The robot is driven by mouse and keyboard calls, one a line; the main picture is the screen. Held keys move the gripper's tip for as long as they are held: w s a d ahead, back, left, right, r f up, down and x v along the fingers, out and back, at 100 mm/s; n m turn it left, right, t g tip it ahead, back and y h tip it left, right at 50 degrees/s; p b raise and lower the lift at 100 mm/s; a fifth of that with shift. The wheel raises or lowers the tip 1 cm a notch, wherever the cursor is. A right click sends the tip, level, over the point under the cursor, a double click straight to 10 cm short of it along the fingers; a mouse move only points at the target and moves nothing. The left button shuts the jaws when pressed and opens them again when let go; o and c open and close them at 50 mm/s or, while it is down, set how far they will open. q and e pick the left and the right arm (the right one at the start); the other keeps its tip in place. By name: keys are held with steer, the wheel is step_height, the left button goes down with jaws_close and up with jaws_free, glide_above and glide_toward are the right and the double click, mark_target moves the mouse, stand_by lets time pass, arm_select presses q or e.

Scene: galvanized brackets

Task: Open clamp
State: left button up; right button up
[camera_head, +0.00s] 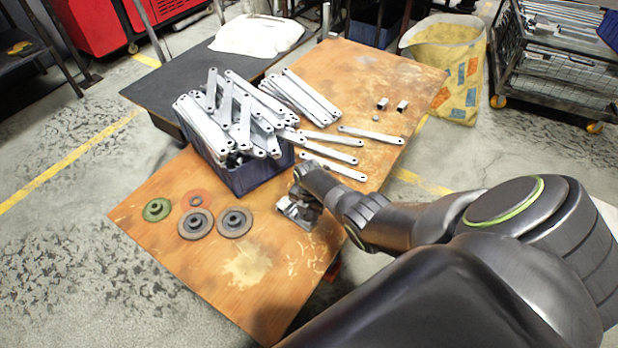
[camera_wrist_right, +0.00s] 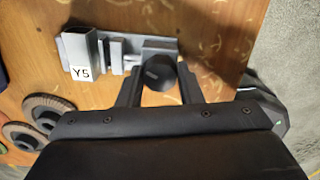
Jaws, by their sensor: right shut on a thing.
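The clamp (camera_head: 297,211) is a grey metal vise on the wooden table, near the table's right edge. In the right wrist view the clamp (camera_wrist_right: 112,52) shows its jaws at the left, with a "Y5" label, and a dark round knob (camera_wrist_right: 158,72) at its right end. My right gripper (camera_wrist_right: 158,80) has its two fingers on either side of the knob and is shut on it. In the head view my right gripper (camera_head: 305,188) is partly hidden by its own wrist, just over the clamp. My left gripper is in neither view.
A blue crate (camera_head: 250,180) heaped with galvanized brackets (camera_head: 235,112) stands left of the clamp. Loose brackets (camera_head: 333,170) lie behind the clamp. Several grinding discs (camera_head: 196,223) lie at the left. The front of the table (camera_head: 215,265) is clear.

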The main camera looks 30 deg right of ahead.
steer(key=n, duration=0.6)
steer(key=o, duration=0.9)
steer(key=m, duration=0.8)
steer(key=shift+m+p, duration=0.3)
steer(key=shift+p, duration=0.05)
steer(key=m, duration=0.4)
steer(key=shift+m, duration=0.4)
steer(key=shift+m+p, duration=0.35)
steer(key=shift+m, duration=1.85)
